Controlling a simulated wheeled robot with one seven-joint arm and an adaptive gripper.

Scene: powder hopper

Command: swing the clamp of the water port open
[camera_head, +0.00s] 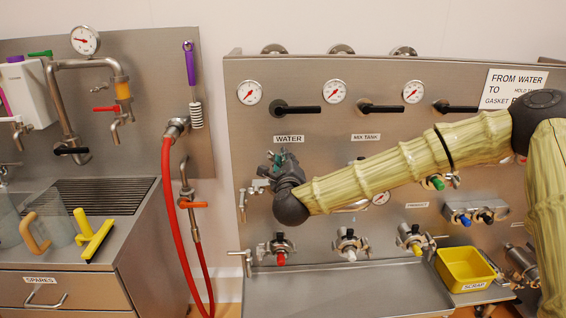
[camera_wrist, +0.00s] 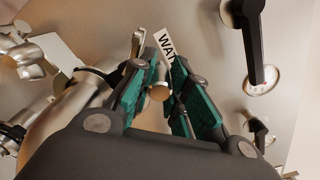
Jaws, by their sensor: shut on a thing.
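The water port is under the WATER label (camera_head: 289,138), and my gripper (camera_head: 272,168) hides most of it in the head view. Metal parts of its clamp (camera_head: 258,186) show just left of my gripper. In the wrist view, my gripper (camera_wrist: 160,88) has its teal-padded fingers on either side of a small rounded metal end (camera_wrist: 158,92), which looks like part of the clamp. My gripper is shut on it. The fingers hide the rest of the clamp, so I cannot tell how far it is swung.
A row of capped ports with clamps (camera_head: 279,248) lies below. Black-handled valves (camera_head: 298,109) and gauges (camera_head: 249,92) are above. A red hose (camera_head: 168,190) hangs to the left. A yellow scrap bin (camera_head: 465,268) stands at lower right. My arm crosses the panel's middle.

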